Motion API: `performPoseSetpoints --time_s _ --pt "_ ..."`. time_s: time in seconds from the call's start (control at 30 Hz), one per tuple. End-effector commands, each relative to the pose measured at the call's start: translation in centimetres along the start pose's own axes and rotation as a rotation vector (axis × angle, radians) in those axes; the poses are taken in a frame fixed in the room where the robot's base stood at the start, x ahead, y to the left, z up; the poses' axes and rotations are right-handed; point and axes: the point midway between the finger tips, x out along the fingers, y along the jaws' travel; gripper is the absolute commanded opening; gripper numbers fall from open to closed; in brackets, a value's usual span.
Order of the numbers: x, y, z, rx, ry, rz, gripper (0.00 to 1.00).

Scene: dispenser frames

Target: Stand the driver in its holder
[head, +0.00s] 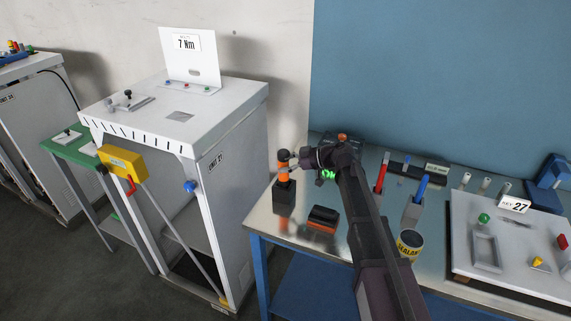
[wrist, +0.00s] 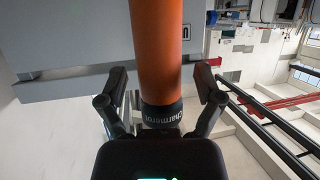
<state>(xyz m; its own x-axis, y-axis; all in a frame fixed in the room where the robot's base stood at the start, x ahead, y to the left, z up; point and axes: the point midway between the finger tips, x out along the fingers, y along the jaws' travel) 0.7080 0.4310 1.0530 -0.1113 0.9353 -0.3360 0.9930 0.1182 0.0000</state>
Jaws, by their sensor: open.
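The driver (head: 283,171), orange with a black top, stands upright at the left end of the metal bench. Its lower end meets a black block-shaped holder (head: 284,194); how deep it sits inside is hidden. My gripper (head: 294,164) is beside the driver at its right, at upper-body height. In the wrist view the driver's orange body (wrist: 158,50) and a black lettered band pass between the fingers of my gripper (wrist: 158,85). The fingers are open, with gaps on both sides of the driver.
A yellow-labelled can (head: 409,243), a grey cup with blue tools (head: 413,210) and a white panel (head: 515,250) are to the right. A white cabinet (head: 232,165) stands left of the bench.

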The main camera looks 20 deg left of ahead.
Motion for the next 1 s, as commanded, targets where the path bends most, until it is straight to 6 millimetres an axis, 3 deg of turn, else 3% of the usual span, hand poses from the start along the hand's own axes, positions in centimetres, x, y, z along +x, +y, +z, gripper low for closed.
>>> performPoseSetpoints --time_s 0.27,0.7,1.0 --pt "-2.4 0.0 -0.3 0.001 0.000 0.002 0.85" --pt "-9.3 0.0 -0.3 0.001 0.000 0.001 0.85" --pt "-11.8 0.0 -0.2 0.000 0.000 0.000 0.85"
